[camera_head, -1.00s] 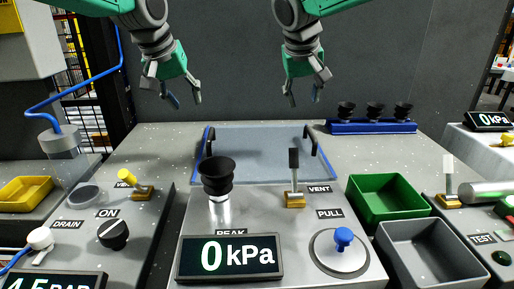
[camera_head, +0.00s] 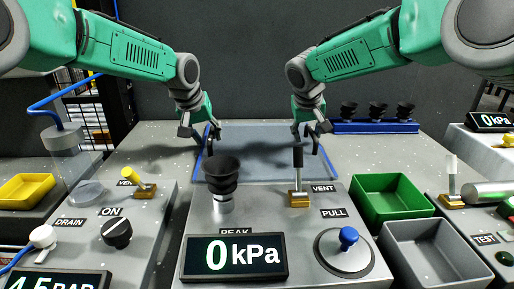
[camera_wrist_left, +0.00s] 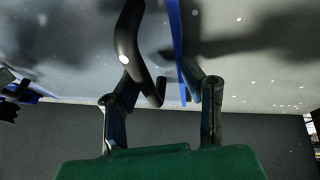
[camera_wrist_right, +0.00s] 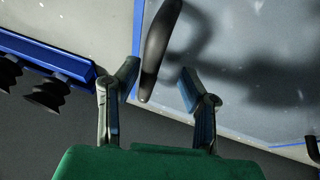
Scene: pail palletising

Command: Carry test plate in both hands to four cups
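The test plate (camera_head: 262,160) is a flat grey sheet with a blue rim, lying on the grey table behind the console, with a black handle at each side. My left gripper (camera_head: 204,136) is at the left handle; the left wrist view shows this handle (camera_wrist_left: 138,50) between its open fingers. My right gripper (camera_head: 311,134) is at the right handle; the right wrist view shows that handle (camera_wrist_right: 157,55) between its open fingers. Neither gripper is closed on a handle. A black suction cup (camera_head: 222,170) stands on the console. Three more cups (camera_head: 377,110) stand in a blue rack.
The blue rack (camera_head: 375,127) is close to the right of the plate. A vent lever (camera_head: 298,165) stands upright in front of the plate. Green (camera_head: 388,200) and grey (camera_head: 430,250) bins are at the front right. A dark wall (camera_head: 250,60) is behind the table.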

